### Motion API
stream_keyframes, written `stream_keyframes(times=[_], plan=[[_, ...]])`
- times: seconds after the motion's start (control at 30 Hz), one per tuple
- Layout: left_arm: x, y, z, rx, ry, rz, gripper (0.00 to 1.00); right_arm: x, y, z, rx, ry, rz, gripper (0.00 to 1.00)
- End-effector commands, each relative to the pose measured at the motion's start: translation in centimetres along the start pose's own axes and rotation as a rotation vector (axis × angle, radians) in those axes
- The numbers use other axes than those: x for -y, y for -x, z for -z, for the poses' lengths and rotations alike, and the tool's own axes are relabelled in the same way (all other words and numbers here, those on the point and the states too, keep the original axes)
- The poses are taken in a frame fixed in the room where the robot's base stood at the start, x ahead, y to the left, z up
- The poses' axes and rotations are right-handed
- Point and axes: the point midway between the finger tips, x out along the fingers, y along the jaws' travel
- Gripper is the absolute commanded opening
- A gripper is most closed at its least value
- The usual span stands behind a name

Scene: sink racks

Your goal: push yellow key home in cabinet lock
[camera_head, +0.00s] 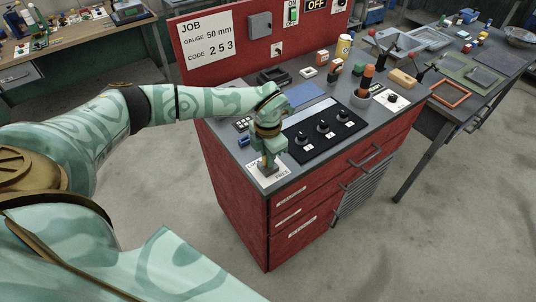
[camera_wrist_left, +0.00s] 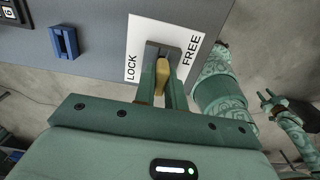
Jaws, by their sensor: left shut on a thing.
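The yellow key (camera_wrist_left: 162,76) is between the fingers of my left gripper (camera_wrist_left: 162,92), which is shut on it. The key's far end meets the dark grey lock block (camera_wrist_left: 166,50); how deep it sits I cannot tell. The lock stands on a white card (camera_wrist_left: 145,38) marked LOCK and FREE, on the cabinet top. In the head view my left gripper (camera_head: 269,165) points down over this card at the cabinet's near left corner and hides the key. My right gripper (camera_wrist_left: 267,98) shows small at the right of the left wrist view, its fingers apart and empty, away from the cabinet.
A blue slotted block (camera_wrist_left: 64,42) and a keypad (camera_wrist_left: 12,14) are beside the card. A black panel with several knobs (camera_head: 324,130) lies right of my left gripper. The red back panel (camera_head: 225,60) rises behind. Cups and small blocks crowd the far top.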

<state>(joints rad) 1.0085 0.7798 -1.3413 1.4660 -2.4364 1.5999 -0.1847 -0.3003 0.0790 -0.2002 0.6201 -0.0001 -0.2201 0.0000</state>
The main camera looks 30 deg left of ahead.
Motion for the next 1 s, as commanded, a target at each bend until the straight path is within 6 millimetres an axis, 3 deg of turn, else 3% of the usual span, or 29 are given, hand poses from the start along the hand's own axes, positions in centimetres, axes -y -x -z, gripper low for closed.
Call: stream_keyframes(times=[0.17,0.2,0.27,0.53,0.67,0.77,1.0], plan=[[0.0,-0.5,0.0,-0.001,0.0,0.0,0.0,0.0,-0.3,-0.1,0.001,0.0,0.0,0.36],[0.0,-0.4,0.0,0.0,0.0,0.0,0.23,0.0,-0.2,-0.1,0.001,0.0,0.0,0.36],[0.0,-0.4,0.0,0.0,0.0,0.0,0.38,0.0,-0.2,0.0,0.001,0.0,0.0,0.36],[0.0,-0.3,0.0,0.0,0.0,0.0,0.38,0.0,-0.2,0.0,0.0,-0.001,0.0,0.36],[-0.1,0.7,-0.1,0.002,0.001,-0.001,0.38,0.0,-0.1,0.0,0.0,-0.001,0.0,0.36],[-0.1,2.7,-0.1,0.004,0.0,-0.002,0.38,0.0,0.1,0.0,0.0,-0.001,0.0,0.36],[-0.1,9.2,-0.1,0.005,-0.001,-0.003,0.38,-0.1,0.4,0.1,-0.001,0.0,-0.001,0.36]])
